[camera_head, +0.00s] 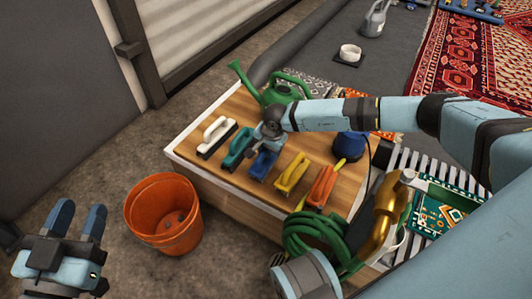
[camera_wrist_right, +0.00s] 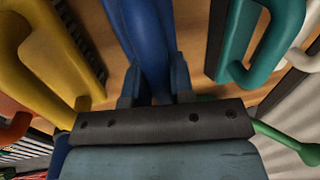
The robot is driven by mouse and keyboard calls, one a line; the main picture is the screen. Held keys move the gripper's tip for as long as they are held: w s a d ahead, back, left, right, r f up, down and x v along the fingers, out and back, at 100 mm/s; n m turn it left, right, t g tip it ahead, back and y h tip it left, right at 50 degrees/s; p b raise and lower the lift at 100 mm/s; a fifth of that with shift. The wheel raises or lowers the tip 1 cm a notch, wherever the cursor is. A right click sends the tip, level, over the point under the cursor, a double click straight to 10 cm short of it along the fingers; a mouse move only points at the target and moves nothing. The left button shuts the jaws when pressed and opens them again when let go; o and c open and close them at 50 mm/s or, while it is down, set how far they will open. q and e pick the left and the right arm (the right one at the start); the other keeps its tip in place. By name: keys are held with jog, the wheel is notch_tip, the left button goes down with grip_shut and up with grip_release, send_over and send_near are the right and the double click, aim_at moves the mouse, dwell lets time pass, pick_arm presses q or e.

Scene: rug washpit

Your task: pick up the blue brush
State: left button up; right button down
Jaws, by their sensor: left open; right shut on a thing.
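The blue brush (camera_head: 262,164) is on the wooden table (camera_head: 225,112), between the teal brush (camera_head: 237,149) and the yellow brush (camera_head: 292,174). My right gripper (camera_head: 266,142) reaches down over it from the right and hides part of it. In the right wrist view the blue brush (camera_wrist_right: 150,40) runs between the two fingers of my right gripper (camera_wrist_right: 154,85), which is shut on its handle. I cannot tell whether the brush touches the table. My left gripper (camera_head: 78,222) is open and empty at the lower left, beyond the orange bucket and away from the table.
White (camera_head: 216,136) and orange (camera_head: 322,186) brushes stand in the same row. A green watering can (camera_head: 284,90) is behind. A coiled green hose (camera_head: 312,234) is at the table's front right. An orange bucket (camera_head: 163,213) stands on the floor.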

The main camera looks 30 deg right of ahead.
jog(key=shift+r, duration=0.55)
pick_arm(q)
jog(key=shift+s+d+r+n+g+y+p, duration=0.25)
jog(key=shift+s+n+p, duration=0.35)
jog(key=shift+p, duration=0.65)
jog(key=shift+s+d+r+n+g+p, duration=0.15)
jog(key=shift+s+d+r+n+p, duration=0.2)
jog(key=shift+n+p, duration=0.7)
jog(key=shift+s+d+r+n+g+y+p, duration=0.2)
jog(key=shift+s+n+p, duration=0.3)
jog(key=shift+p, duration=1)
pick_arm(e)
notch_tip(320, 180, up, 19)
jog(key=shift+f, duration=0.15)
jog(key=c, duration=1.5)
grip_release()
jog(key=c, duration=0.3)
